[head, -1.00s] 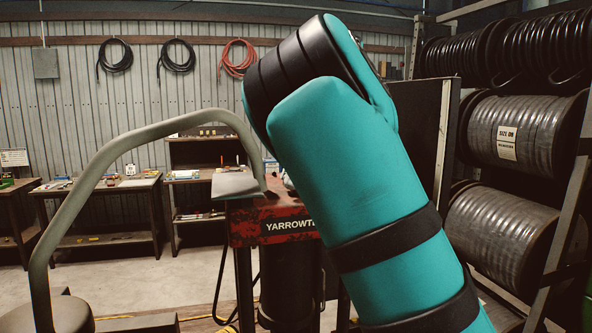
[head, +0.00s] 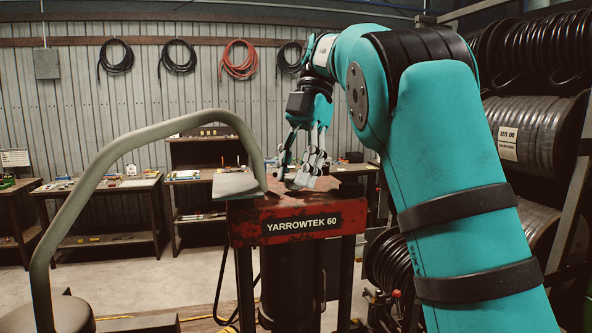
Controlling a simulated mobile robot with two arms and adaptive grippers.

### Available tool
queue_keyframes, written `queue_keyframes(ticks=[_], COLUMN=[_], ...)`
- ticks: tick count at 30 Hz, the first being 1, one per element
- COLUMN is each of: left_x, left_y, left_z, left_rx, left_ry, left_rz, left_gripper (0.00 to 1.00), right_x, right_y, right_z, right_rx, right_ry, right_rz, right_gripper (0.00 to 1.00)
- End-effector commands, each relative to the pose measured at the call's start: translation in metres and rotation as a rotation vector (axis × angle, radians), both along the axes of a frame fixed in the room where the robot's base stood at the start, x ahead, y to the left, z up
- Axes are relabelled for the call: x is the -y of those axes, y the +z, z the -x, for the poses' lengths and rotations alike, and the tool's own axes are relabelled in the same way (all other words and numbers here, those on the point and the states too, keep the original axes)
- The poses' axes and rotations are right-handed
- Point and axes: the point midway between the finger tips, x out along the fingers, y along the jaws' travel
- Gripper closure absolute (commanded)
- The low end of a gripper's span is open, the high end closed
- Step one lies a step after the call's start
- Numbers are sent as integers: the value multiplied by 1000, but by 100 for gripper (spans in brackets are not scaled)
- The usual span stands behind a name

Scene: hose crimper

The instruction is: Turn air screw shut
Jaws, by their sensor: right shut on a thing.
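The red crimper (head: 335,214) with the label YARROWTEK 60 stands in the middle of the head view, its worn top facing me. My right gripper (head: 291,182) reaches down from above onto the crimper's top, behind its front edge. Its fingers are closed in on something small there. The air screw itself is hidden between and behind the fingers, so I cannot tell how far it is turned. My left gripper is not in view.
A grey-green bent tube (head: 120,148) arches in the left foreground, its end over the crimper's left side. Hose reels (head: 535,132) fill the right side behind my arm. Workbenches (head: 100,183) stand at the back left, with open floor before them.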

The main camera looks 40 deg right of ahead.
Motion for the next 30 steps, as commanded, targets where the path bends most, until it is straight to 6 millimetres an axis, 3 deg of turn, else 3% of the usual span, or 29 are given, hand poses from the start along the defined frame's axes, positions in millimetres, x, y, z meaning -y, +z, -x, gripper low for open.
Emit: queue_keyframes(ticks=[9, 10, 14, 30], left_x=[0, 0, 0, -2], left_y=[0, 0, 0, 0], left_z=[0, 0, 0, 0], left_rx=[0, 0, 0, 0], left_ry=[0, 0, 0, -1], left_rz=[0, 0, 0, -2], left_gripper=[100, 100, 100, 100], right_x=[0, 0, 0, 0], right_y=[0, 0, 0, 0], right_z=[0, 0, 0, 0], right_rx=[0, 0, -1, -2], right_ry=[-1, -1, -1, -10], right_rz=[1, 1, 1, 0], right_gripper=[100, 64, 47, 46])
